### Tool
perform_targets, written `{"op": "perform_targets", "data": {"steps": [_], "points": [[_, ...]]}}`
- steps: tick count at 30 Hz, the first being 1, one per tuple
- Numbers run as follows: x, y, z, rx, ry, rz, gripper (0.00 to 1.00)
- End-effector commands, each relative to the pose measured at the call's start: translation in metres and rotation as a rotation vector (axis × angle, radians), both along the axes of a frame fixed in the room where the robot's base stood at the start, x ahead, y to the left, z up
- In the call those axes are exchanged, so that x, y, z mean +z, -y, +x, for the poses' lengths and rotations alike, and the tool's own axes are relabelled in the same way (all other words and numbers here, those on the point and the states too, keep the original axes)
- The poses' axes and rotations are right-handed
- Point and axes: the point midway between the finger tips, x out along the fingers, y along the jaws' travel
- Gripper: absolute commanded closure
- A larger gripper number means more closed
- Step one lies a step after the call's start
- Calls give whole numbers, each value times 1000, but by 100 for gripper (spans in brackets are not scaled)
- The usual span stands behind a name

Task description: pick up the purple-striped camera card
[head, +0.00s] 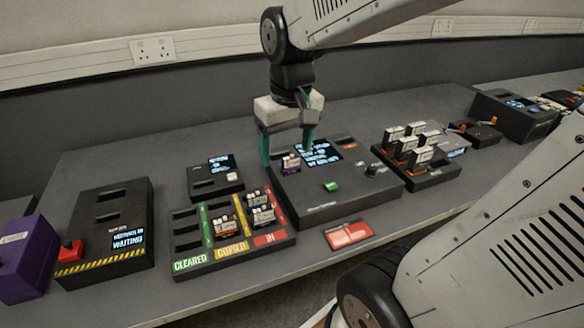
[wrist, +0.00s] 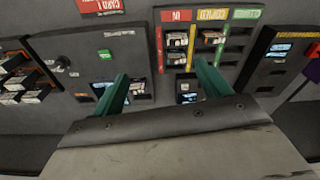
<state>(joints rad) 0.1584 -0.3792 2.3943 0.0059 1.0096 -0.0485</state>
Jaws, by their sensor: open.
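The camera card with a purple stripe (head: 290,162) stands in a slot at the left of the dark console (head: 325,196). In the wrist view a pale card (wrist: 137,87) shows in the console, just beside one finger; its stripe is too small to read there. My gripper (head: 286,157) is open and empty, fingers pointing down, with the card between or just behind its fingertips in the head view. In the wrist view my gripper (wrist: 161,70) spans the gap between console and card tray, so the card is off centre. I cannot tell its height above the card.
A card tray (head: 190,268) marked cleared, copied and in holds several cards left of the console. A small reader (head: 203,189) stands behind it. A rack of upright cards (head: 430,180) is at right. A red plate (head: 350,234) lies in front, and a striped box (head: 105,255) far left.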

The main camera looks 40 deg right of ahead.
Motion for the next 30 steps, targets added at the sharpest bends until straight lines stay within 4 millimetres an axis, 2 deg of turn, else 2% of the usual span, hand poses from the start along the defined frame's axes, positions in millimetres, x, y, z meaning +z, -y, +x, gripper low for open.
{"op": "perform_targets", "data": {"steps": [1, 3, 6, 9, 12, 18, 30], "points": [[-11, 15, 21, -30, -11, 3, 24], [-25, 35, 49, -60, -9, 3, 24], [-50, 62, 83, -97, -7, 3, 24], [-74, 87, 109, -129, -5, 3, 24], [-94, 106, 126, -150, -1, 2, 24], [-117, 123, 141, -167, 2, 0, 24], [-165, 123, 151, -166, 1, 0, 24]]}}
